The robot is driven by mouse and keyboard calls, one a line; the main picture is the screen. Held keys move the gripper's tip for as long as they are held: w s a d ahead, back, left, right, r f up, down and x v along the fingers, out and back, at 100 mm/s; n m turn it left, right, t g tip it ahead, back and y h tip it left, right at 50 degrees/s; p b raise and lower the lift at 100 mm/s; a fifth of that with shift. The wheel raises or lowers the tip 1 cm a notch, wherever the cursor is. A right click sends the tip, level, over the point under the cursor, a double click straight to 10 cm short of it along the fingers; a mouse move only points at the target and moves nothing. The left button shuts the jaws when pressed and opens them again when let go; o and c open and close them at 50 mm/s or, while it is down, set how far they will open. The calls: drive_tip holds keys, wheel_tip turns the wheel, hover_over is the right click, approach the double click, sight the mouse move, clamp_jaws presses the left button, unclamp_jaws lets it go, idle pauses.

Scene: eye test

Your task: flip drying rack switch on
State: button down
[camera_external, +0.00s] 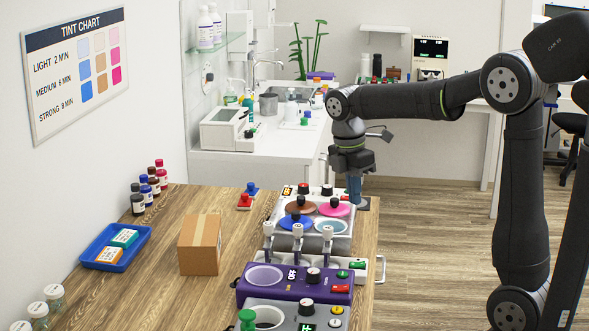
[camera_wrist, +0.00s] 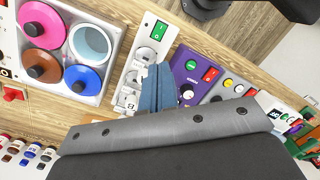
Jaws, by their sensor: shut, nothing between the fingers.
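A white strip (camera_external: 320,268) lies across the right part of the wooden bench and carries three upright white-topped posts (camera_external: 297,232). A green rocker switch (camera_external: 357,265) sits at its right end. The wrist view shows this strip (camera_wrist: 128,78) and its green switch (camera_wrist: 158,31) from above. No readable label confirms it as the drying rack. My gripper (camera_external: 354,203) is shut and empty, pointing down near the bench's right edge, behind the strip in the external view. In the wrist view, its blue fingers (camera_wrist: 158,70) overlap the strip's edge, apart from the switch in the picture.
A purple unit (camera_external: 262,293) with a knob, green and red switches stands in front. A grey unit (camera_external: 290,319) is nearer. A cardboard box (camera_external: 200,245) and blue tray (camera_external: 100,265) stand left, with bare bench between.

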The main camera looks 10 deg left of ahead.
sight(363, 264)
drive_tip(key=n, duration=0.3)
drive_tip(key=f+n, duration=0.1)
drive_tip(key=n, duration=0.2)
drive_tip(key=d+n, duration=0.1)
drive_tip(key=n, duration=0.2)
drive_tip(key=shift+f+n, duration=0.25)
drive_tip(key=shift+n, duration=0.05)
drive_tip(key=f, duration=0.4)
drive_tip(key=d+f, duration=0.1)
drive_tip(key=f, duration=0.9)
drive_tip(key=shift+d, duration=0.35)
drive_tip(key=shift+d+f, duration=0.1)
drive_tip(key=shift+f, duration=0.1)
